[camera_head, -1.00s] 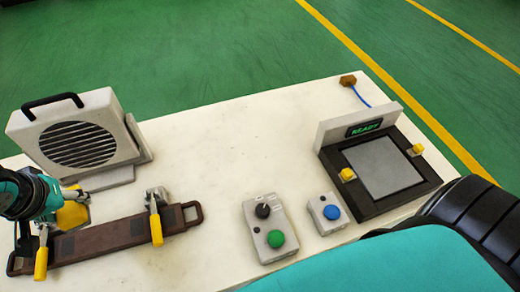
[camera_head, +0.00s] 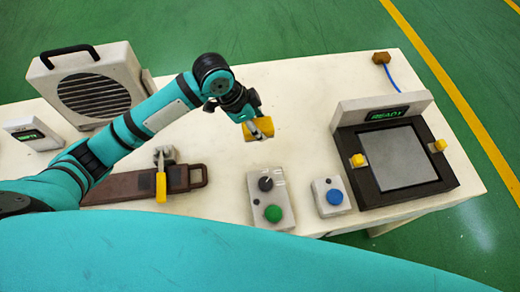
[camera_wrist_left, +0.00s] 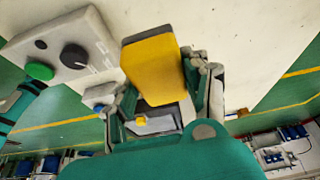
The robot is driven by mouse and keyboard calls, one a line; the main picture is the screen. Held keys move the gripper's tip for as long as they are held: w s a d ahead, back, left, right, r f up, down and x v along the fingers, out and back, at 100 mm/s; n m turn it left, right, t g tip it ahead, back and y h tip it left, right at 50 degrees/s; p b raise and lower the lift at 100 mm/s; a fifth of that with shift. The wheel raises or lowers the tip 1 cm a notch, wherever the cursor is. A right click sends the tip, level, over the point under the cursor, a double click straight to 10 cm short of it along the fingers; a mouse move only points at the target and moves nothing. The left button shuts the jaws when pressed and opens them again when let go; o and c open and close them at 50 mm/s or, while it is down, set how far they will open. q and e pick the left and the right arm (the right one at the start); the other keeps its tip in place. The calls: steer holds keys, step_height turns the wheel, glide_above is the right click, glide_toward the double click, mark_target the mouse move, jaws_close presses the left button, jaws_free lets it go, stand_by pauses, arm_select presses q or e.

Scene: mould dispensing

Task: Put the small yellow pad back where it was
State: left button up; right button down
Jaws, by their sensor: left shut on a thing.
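The small yellow pad (camera_head: 262,131) is a yellow block in my left gripper (camera_head: 259,126). The gripper is shut on it and holds it above the middle of the white table, behind the grey box with the black knob and green button (camera_head: 271,199). In the left wrist view the pad (camera_wrist_left: 151,66) fills the space between the fingers (camera_wrist_left: 162,88), tilted slightly. Part of the pad is hidden by the fingers in the head view. My right gripper is not in view.
The dark press with the READY display (camera_head: 392,160) and grey plate stands at the right. A small box with a blue button (camera_head: 331,197) is beside it. The brown clamped bar (camera_head: 190,178), partly hidden by my arm, and the fan unit (camera_head: 98,90) are at the left.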

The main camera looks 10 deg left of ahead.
arm_select(q)
step_height(320, 180, down, 10)
steer(key=shift+d+f+p, duration=0.15)
steer(key=shift+f+p, duration=0.05)
steer(key=shift+p, duration=0.55)
steer(key=shift+f, duration=0.1)
steer(key=o, duration=1)
steer(key=b+v, duration=0.1)
steer(key=v, duration=1.1)
